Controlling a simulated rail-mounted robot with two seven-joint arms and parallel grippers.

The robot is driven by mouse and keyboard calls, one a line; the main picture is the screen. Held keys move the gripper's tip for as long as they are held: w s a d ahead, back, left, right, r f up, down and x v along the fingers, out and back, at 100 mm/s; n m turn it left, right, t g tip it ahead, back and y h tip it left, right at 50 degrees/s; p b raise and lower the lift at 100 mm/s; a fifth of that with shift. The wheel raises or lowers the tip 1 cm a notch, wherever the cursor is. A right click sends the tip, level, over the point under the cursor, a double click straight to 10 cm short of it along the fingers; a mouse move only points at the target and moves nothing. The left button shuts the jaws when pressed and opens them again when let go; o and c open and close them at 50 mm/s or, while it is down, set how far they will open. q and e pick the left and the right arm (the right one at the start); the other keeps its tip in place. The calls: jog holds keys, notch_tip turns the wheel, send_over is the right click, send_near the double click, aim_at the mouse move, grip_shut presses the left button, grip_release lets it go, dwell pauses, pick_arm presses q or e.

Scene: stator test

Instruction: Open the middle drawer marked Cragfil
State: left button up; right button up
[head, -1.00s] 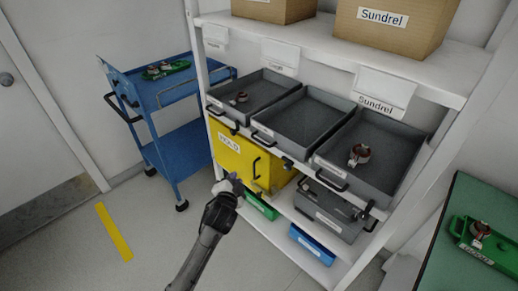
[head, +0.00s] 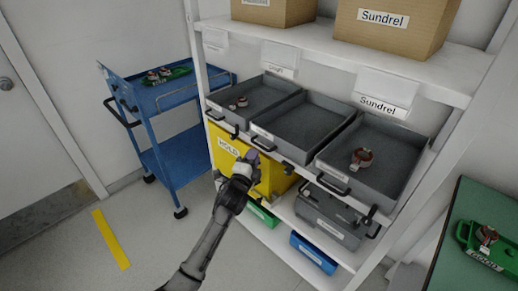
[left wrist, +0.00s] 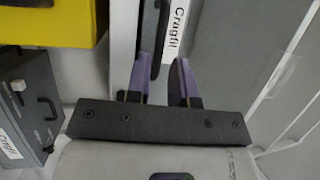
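The middle drawer (head: 304,122) is an empty grey tray in a row of three on the shelf rack. Its front lines up with its neighbours. Its black handle (head: 262,145) also shows in the left wrist view (left wrist: 152,40), beside the label (left wrist: 176,25) reading Cragfil. My left gripper (head: 247,158) is just below and left of that handle in the head view. In the left wrist view its purple-and-black fingers (left wrist: 163,88) are apart, with the handle close to the left finger. Whether they touch is unclear. My right gripper is in neither view.
The left drawer (head: 250,98) and right drawer (head: 395,165) hold copper-coloured parts. A yellow HOLD box (head: 226,160) sits below. Green (head: 262,215) and blue (head: 313,253) bins are lower. A blue cart (head: 180,160) stands left, a green-topped table (head: 450,255) right.

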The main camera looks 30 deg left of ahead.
aim_at(259, 145)
pick_arm(q)
jog(key=shift+b+x, duration=0.85)
jog(key=shift+x, duration=2)
jog(key=shift+c, duration=0.3)
grip_shut()
